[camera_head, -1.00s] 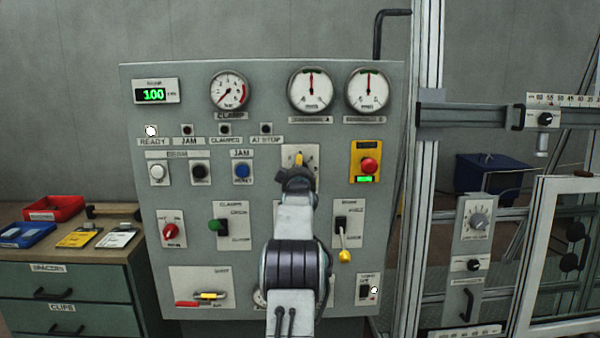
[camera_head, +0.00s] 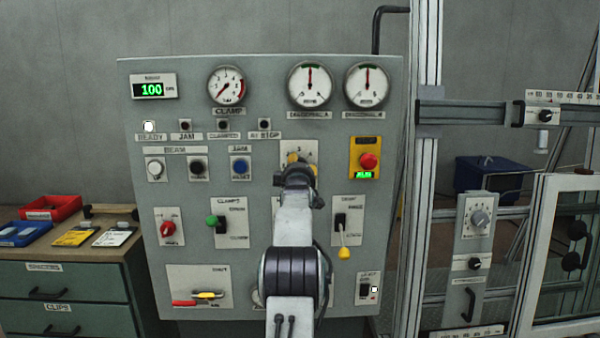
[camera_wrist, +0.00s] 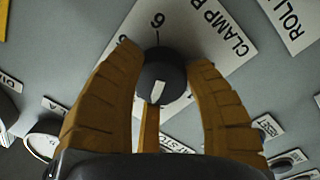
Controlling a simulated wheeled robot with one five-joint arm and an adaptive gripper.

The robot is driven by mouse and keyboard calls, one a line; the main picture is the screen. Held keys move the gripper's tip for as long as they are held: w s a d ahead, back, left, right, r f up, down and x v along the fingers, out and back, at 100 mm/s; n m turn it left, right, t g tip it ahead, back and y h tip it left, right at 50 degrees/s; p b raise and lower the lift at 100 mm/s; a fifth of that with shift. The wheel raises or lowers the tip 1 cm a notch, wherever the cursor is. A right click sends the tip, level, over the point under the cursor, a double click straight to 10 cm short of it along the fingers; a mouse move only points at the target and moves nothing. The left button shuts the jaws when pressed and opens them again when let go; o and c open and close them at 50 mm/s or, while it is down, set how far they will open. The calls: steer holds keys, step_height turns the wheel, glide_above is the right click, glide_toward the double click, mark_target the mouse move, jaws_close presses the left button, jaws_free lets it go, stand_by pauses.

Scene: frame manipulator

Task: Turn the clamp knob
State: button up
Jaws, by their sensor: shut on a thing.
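The clamp knob (camera_wrist: 160,80) is a dark round knob with a white pointer mark, on a pale plate (camera_wrist: 205,35) lettered "CLAMP" and partly cut off in the wrist view. A "6" is printed beside it. My gripper (camera_wrist: 166,62) has its yellow-brown ribbed fingers closed around the knob, one on each side. In the head view my gripper (camera_head: 297,158) is at the pale plate (camera_head: 311,149) high on the grey panel. My wrist hides the knob there.
The red stop button (camera_head: 368,160) on its yellow plate sits to the right of my gripper. The blue jam button (camera_head: 240,168) is to the left. Gauges (camera_head: 310,84) are above. A yellow-tipped lever (camera_head: 343,252) sticks out at lower right.

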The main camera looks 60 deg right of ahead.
steer(key=shift+w+a+r, duration=0.15)
steer(key=shift+w+r, duration=0.05)
steer(key=shift+r, duration=0.1)
steer(key=o, duration=1)
steer(key=shift+w+f, duration=0.1)
steer(key=shift+w, duration=0.05)
steer(key=shift+o, duration=1.1)
steer(key=shift+f, duration=0.1)
steer(key=shift+s, duration=0.2)
steer(key=v, duration=1.1)
steer(key=shift+s+a, duration=0.15)
steer(key=shift+a, duration=0.25)
